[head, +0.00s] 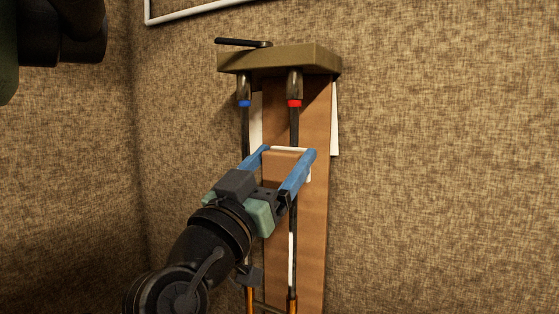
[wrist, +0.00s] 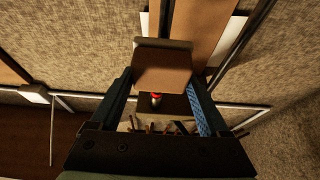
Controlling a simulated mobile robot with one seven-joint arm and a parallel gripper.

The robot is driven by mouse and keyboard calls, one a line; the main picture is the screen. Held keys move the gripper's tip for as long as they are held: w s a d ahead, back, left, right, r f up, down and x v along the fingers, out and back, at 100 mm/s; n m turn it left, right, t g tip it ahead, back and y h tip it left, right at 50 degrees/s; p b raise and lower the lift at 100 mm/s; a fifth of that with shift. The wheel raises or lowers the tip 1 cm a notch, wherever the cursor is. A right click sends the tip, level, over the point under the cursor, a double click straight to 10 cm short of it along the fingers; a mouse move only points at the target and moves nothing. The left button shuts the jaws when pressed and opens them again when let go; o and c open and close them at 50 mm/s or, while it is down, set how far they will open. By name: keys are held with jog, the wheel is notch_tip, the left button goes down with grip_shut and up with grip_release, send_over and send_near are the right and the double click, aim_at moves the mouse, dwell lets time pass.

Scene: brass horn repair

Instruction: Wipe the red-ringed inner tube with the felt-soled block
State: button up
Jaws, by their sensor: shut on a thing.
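The red-ringed inner tube (head: 294,127) hangs upright from a wooden holder, right of the blue-ringed tube (head: 245,128). My gripper (head: 288,151) is shut on the felt-soled block (head: 284,164), a brown block with a thin white layer along its far edge. The block is below the red ring, in front of the red-ringed tube's line, and hides part of it. I cannot tell whether the felt touches the tube. A white streak (head: 291,258) shows lower on this tube. In the wrist view the block (wrist: 162,70) sits between my fingers, with the red ring (wrist: 155,96) just past it.
The olive wooden holder (head: 280,60) tops a brown upright board (head: 316,200) behind the tubes. A black lever (head: 243,43) lies on it. Both tubes run into brass-coloured lower parts (head: 291,304). White panels (head: 335,120) stand behind the board. Open space lies right of the board.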

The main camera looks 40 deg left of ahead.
jog(key=shift+f+b, duration=4.65)
jog(key=shift+f, duration=0.15)
jog(key=shift+r, duration=0.1)
jog(key=shift+s+d+b, duration=0.1)
jog(key=shift+s+d, duration=0.15)
jog(key=shift+s, duration=0.7)
jog(key=shift+s+d+b, duration=0.1)
jog(key=shift+s+d, duration=0.1)
jog(key=shift+s, duration=0.75)
jog(key=shift+s+d+b, duration=0.1)
jog(key=shift+s+d, duration=0.15)
jog(key=shift+s, duration=0.7)
jog(key=shift+s, duration=0.1)
jog(key=s, duration=0.2)
jog(key=shift+s+d, duration=0.35)
send_near(291, 207)
jog(key=shift+r+b+x, duration=0.2)
jog(key=shift+r+x, duration=0.05)
jog(key=shift+x, duration=0.8)
jog(key=shift+r+b+x, duration=0.15)
jog(key=shift+r+x, duration=0.1)
jog(key=shift+x, duration=0.85)
